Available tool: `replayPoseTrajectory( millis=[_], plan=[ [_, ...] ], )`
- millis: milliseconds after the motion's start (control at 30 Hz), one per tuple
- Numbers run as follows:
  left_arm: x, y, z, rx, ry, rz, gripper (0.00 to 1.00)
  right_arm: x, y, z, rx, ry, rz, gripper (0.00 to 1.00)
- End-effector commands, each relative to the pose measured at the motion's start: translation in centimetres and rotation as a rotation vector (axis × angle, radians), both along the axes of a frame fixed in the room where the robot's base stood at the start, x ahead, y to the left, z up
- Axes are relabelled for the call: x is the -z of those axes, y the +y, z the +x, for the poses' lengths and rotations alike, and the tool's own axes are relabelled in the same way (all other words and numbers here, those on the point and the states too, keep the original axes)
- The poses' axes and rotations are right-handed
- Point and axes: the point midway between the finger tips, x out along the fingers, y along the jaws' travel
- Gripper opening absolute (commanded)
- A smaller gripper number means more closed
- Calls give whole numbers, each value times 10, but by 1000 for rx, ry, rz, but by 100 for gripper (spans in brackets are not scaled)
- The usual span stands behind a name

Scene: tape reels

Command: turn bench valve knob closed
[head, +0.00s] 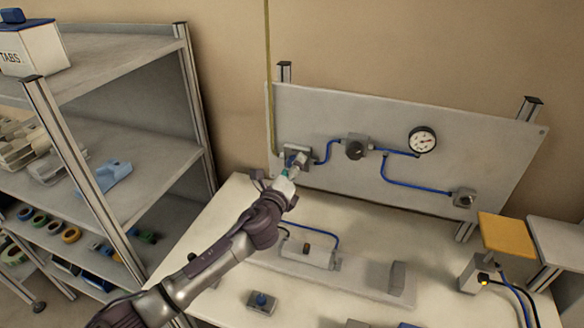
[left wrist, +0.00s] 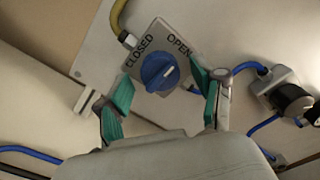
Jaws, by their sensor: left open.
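The valve knob (left wrist: 158,73) is round and blue with a short white mark. It sits on a grey plate (left wrist: 140,35) lettered CLOSED on the left and OPEN on the right. The white mark points right, to the OPEN side. In the head view the valve plate (head: 296,150) is at the left end of the upright panel, and my gripper mostly hides the knob. My left gripper (head: 288,174) is open in front of it. In the left wrist view its green-padded fingers (left wrist: 161,92) stand apart on either side below the knob. I see no clear contact.
The upright panel (head: 470,140) carries a dark regulator (head: 355,148), a round gauge (head: 422,139), blue hoses and another fitting (head: 464,198). A yellow hose (head: 268,80) runs up from the valve. Shelving (head: 130,140) stands left. A small blue-topped box (head: 261,303) lies on the bench.

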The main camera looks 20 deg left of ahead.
Motion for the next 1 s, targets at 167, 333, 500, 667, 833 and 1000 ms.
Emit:
replayPoseTrajectory(
  millis=[167, 333, 500, 667, 833, 1000],
  plan=[
    [0, 0, 0, 0, 0, 0, 68, 1, -1, -12, 0, 18, -2, 48],
    [0, 0, 0, 0, 0, 0, 41, 1, -1, -12, 0, 19, -2, 48],
    [0, 0, 0, 0, 0, 0, 13, 1, -1, -10, 0, 16, -2, 48],
    [0, 0, 0, 0, 0, -4, 8, 1, -1, -8, 1, 12, -1, 48],
    [1, 0, -1, 0, 1, -37, 8, 2, -1, -7, 1, 11, -2, 48],
    [2, 0, -1, -1, 5, -122, 8, 5, -2, -6, 1, 10, -3, 48]
  ],
)
